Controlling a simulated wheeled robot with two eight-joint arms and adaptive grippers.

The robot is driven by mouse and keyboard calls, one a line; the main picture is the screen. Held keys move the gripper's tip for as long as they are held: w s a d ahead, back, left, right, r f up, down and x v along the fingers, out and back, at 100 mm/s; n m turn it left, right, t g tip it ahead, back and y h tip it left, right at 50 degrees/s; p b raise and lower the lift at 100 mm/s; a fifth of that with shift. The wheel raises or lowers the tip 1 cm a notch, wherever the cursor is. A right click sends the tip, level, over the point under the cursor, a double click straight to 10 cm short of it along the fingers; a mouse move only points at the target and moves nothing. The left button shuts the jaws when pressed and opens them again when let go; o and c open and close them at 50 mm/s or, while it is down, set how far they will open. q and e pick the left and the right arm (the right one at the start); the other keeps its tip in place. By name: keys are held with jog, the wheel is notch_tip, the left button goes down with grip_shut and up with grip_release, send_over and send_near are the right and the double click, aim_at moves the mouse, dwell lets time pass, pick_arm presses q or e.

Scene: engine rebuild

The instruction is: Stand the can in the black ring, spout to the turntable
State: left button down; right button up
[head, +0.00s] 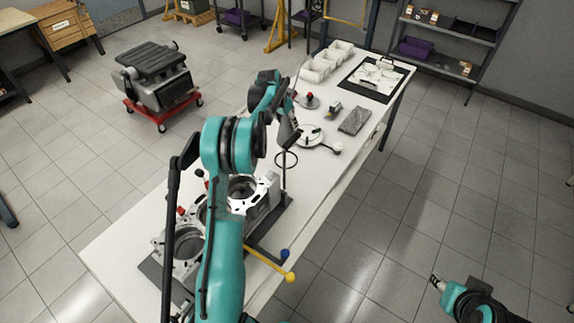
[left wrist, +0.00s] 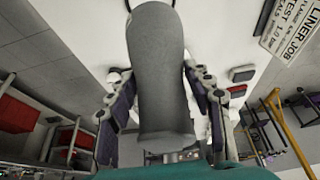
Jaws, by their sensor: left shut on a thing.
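My left gripper (head: 288,128) is shut on the can, a grey rounded body (left wrist: 160,75) that fills the middle of the left wrist view between the two finger pads. In the head view the gripper hangs above the table, and the can is hard to tell from it. The spout cannot be made out.
Engine block parts (head: 184,242) stand on the near end of the table (head: 114,248). A grey block (head: 354,121), a red-topped item (head: 308,100), white bins (head: 318,68) and a black-framed mat (head: 352,83) lie farther back. A red cart (head: 160,112) stands on the floor.

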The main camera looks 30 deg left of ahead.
pick_arm(q)
jog(key=shift+f, duration=0.6)
notch_tip(320, 180, down, 6)
jog(key=shift+r+b, duration=0.1)
jog(key=shift+b, duration=0.7)
jog(key=shift+s+f, duration=0.1)
jog(key=shift+f, duration=0.5)
notch_tip(320, 180, down, 3)
jog(key=shift+r+b, duration=0.1)
jog(key=shift+b, duration=0.3)
jog(key=shift+r, duration=0.1)
jog(key=c, duration=0.6)
grip_release()
jog(key=shift+c, duration=0.2)
